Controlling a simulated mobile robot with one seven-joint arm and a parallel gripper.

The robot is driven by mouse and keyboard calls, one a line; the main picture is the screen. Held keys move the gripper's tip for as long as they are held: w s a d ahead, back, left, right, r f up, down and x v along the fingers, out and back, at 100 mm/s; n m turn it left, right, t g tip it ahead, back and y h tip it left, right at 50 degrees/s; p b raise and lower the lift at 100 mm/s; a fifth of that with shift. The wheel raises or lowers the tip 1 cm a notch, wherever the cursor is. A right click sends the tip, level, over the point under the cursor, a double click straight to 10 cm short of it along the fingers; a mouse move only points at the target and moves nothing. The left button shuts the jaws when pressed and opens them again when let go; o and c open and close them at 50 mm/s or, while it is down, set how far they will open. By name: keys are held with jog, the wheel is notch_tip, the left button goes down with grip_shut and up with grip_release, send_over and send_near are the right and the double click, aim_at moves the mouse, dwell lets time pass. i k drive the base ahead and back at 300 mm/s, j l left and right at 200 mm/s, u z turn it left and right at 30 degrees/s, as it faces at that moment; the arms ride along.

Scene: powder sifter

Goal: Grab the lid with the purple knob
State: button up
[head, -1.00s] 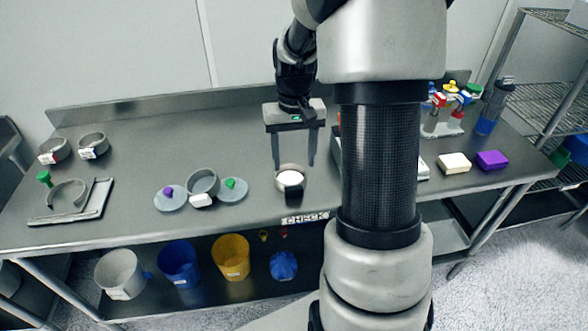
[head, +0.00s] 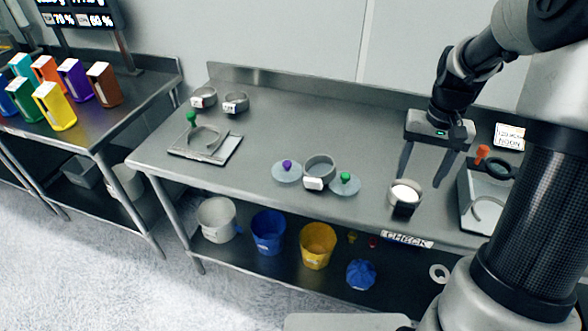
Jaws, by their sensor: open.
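The lid with the purple knob (head: 287,171) is a pale blue-grey disc lying flat on the steel table. A grey sieve ring with a white label (head: 319,168) stands just right of it. A similar lid with a green knob (head: 345,184) lies on that ring's other side. My gripper (head: 426,178) is open and empty, pointing down, well to the right of the purple-knob lid. Its fingers are above and near a round container with white contents (head: 405,195); I cannot tell whether they touch it.
A tray with a green-knobbed part and a ring (head: 205,144) lies at the table's left, with small labelled rings (head: 236,102) behind. A grey device with an orange knob (head: 487,190) is at right. Buckets (head: 268,231) stand on the lower shelf. The table's middle back is clear.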

aim_at(284, 171)
jog(key=i+j+z, duration=0.2)
jog(key=j, duration=0.35)
jog(key=j+z, duration=0.15)
jog(key=j, duration=0.35)
jog(key=i+j+z, duration=0.2)
jog(key=j, duration=0.4)
jog(key=k, duration=0.05)
